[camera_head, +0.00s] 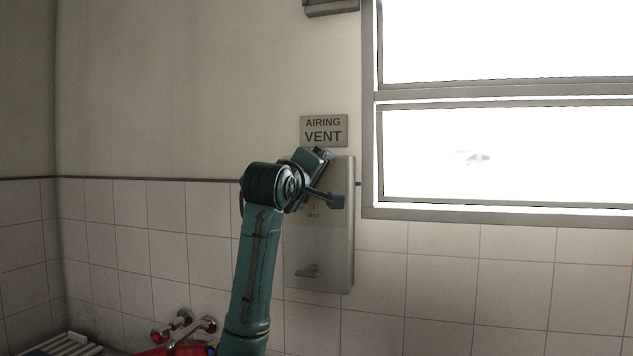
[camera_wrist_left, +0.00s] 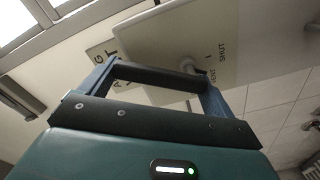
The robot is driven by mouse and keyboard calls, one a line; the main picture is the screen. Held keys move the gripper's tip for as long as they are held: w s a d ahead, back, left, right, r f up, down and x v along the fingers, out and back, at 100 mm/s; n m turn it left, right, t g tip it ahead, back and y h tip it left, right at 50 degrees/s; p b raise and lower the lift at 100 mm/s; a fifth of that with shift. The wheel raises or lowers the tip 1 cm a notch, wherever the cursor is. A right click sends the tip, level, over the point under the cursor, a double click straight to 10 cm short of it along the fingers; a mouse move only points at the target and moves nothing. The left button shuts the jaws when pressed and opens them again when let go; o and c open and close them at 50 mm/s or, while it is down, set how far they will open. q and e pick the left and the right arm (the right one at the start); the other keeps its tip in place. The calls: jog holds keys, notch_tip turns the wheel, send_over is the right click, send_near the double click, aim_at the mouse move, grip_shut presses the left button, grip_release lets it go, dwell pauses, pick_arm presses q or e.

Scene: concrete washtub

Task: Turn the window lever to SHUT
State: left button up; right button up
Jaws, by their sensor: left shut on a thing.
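A grey metal panel (camera_head: 335,255) is on the tiled wall below the AIRING VENT sign (camera_head: 323,130). The panel also shows in the left wrist view (camera_wrist_left: 240,30), with the words VENT and SHUT printed on it. My left gripper (camera_head: 322,155) is at the panel's upper part. In the left wrist view my left gripper (camera_wrist_left: 160,76) is shut on the dark lever bar (camera_wrist_left: 150,75), which lies across between its fingers. A pale pivot (camera_wrist_left: 188,65) joins the panel near the lever's right end. My right gripper is not in view.
A small handle (camera_head: 308,271) sits low on the panel. A bright framed window (camera_head: 500,214) is to the right. The wall left of my arm is clear.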

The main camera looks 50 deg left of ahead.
pick_arm(q)
jog(key=n, duration=0.2)
jog(key=shift+s+a+r+n, duration=0.2)
jog(key=shift+a+n, duration=0.15)
jog(key=shift+n, duration=0.05)
jog(key=n, duration=0.2)
jog(key=shift+s+a+n+p, duration=0.2)
jog(key=shift+a+n+p, duration=0.1)
jog(key=shift+a+p, duration=0.1)
jog(key=shift+s+a+n, duration=0.15)
jog(key=shift+a+n, duration=0.05)
jog(key=shift+n, duration=0.4)
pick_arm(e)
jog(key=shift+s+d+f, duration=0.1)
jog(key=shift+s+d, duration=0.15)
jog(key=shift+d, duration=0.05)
pick_arm(q)
jog(key=shift+f, duration=0.1)
jog(key=o, duration=1.1)
jog(key=shift+o, duration=0.2)
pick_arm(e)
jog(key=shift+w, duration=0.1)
